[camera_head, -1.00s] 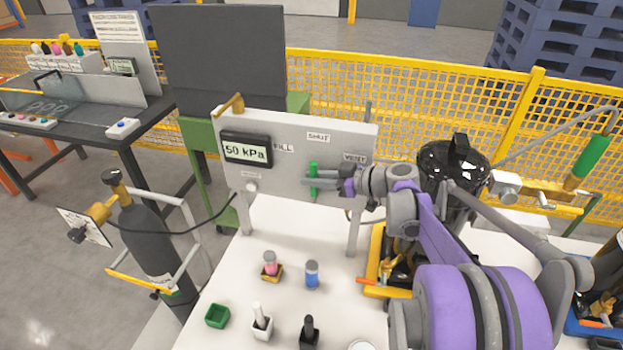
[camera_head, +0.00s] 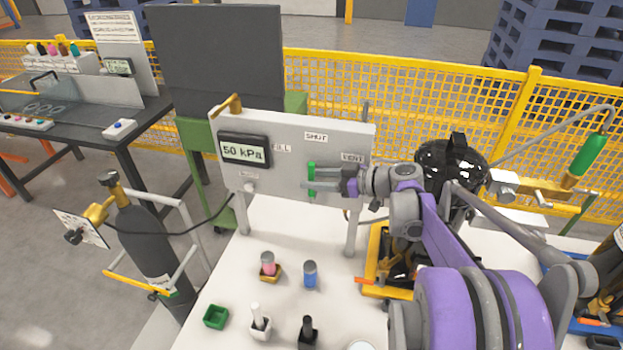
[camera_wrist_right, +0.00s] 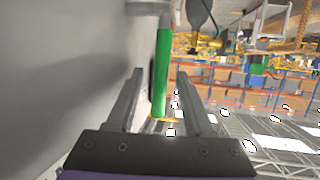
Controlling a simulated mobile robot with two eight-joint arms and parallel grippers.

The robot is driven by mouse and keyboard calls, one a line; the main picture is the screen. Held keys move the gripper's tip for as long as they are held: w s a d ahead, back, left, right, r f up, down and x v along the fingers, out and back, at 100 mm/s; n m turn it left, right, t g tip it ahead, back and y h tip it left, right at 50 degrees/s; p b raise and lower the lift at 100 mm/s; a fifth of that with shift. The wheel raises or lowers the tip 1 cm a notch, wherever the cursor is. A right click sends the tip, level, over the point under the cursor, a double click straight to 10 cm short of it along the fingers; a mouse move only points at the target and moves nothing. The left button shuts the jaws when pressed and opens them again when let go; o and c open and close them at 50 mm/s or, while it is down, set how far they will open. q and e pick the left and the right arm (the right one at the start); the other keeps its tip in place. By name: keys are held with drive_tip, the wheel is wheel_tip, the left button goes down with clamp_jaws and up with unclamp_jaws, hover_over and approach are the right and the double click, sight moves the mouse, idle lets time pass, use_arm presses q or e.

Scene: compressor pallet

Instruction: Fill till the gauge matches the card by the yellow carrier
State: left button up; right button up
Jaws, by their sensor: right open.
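The gauge (camera_head: 244,150) on the upright grey panel (camera_head: 285,185) reads 50 kPa. A green lever handle (camera_head: 311,173) stands vertical on the panel, below the SHUT label (camera_head: 316,136). The FILL label (camera_head: 281,147) is to its left and the VENT label (camera_head: 353,157) to its right. My right gripper (camera_head: 318,186) is open at the lever. In the right wrist view the green handle (camera_wrist_right: 161,75) lies between the two spread fingers (camera_wrist_right: 165,100). A yellow carrier (camera_head: 372,290) sits on the table, partly hidden by my right arm. I cannot make out its card. My left gripper is not in view.
Small pots and a green box (camera_head: 215,317) stand on the white table (camera_head: 235,285) in front of the panel. A black tank (camera_head: 440,165) is behind my right arm. A dark gas bottle (camera_head: 148,245) stands left of the table. Yellow mesh fencing (camera_head: 400,95) runs behind.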

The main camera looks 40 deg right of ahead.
drive_tip(key=v, duration=0.9)
drive_tip(key=shift+s, duration=0.25)
drive_tip(key=shift+d+r, duration=0.1)
drive_tip(key=shift+d, duration=0.05)
